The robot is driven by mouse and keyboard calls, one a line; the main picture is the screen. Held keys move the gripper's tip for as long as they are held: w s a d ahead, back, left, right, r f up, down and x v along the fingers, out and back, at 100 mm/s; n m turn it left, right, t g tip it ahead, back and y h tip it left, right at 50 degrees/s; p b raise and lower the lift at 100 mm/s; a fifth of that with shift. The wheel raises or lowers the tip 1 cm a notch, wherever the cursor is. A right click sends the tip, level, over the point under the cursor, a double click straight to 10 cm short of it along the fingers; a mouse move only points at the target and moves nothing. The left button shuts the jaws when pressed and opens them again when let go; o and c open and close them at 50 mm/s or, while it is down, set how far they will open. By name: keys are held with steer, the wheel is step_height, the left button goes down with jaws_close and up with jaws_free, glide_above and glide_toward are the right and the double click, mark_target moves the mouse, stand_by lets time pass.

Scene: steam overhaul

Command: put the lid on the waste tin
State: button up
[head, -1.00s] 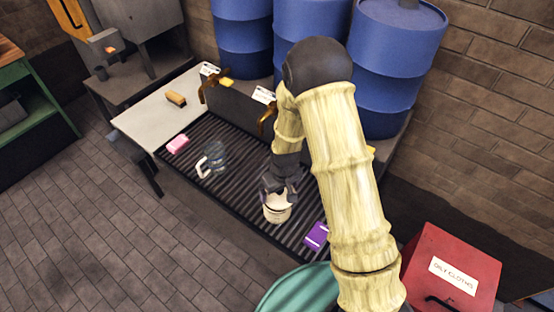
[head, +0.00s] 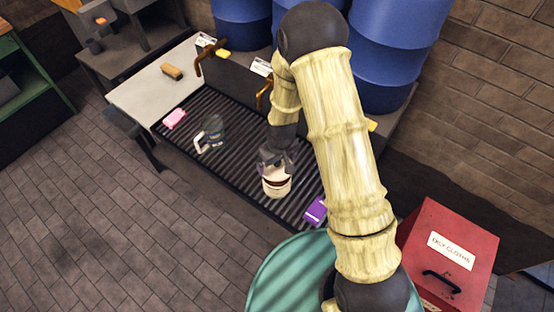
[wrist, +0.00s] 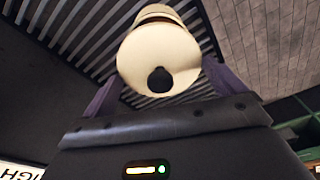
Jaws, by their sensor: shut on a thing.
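The waste tin (head: 277,189) is a small cream tin standing upright on the dark ribbed drainer. The pale lid (head: 274,171) is just above its mouth, with a dark reddish band showing between them. My gripper (head: 276,160) points down over the tin and is shut on the lid. In the wrist view the lid (wrist: 182,57) is a cream disc with a black knob, between the purple-grey fingers of my gripper (wrist: 160,88). Part of a cream rounded thing, likely the tin (wrist: 155,14), shows beyond it. The exact finger contact is hidden.
A glass mug (head: 210,133) and a pink block (head: 174,118) lie left on the drainer (head: 240,165). A purple box (head: 315,210) is close to the tin's right. Brass taps (head: 205,64) and blue drums (head: 390,50) stand behind. A red oily-cloths bin (head: 450,255) is at right.

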mark_target(278, 167)
steer(key=shift+f+b, duration=1.15)
steer(key=shift+f, duration=0.75)
steer(key=shift+f+b, duration=0.5)
steer(key=shift+f, duration=0.05)
stand_by(1.8)
stand_by(0.3)
steer(key=o, duration=0.6)
steer(key=shift+r+p, duration=2.5)
steer(key=shift+r, duration=1.05)
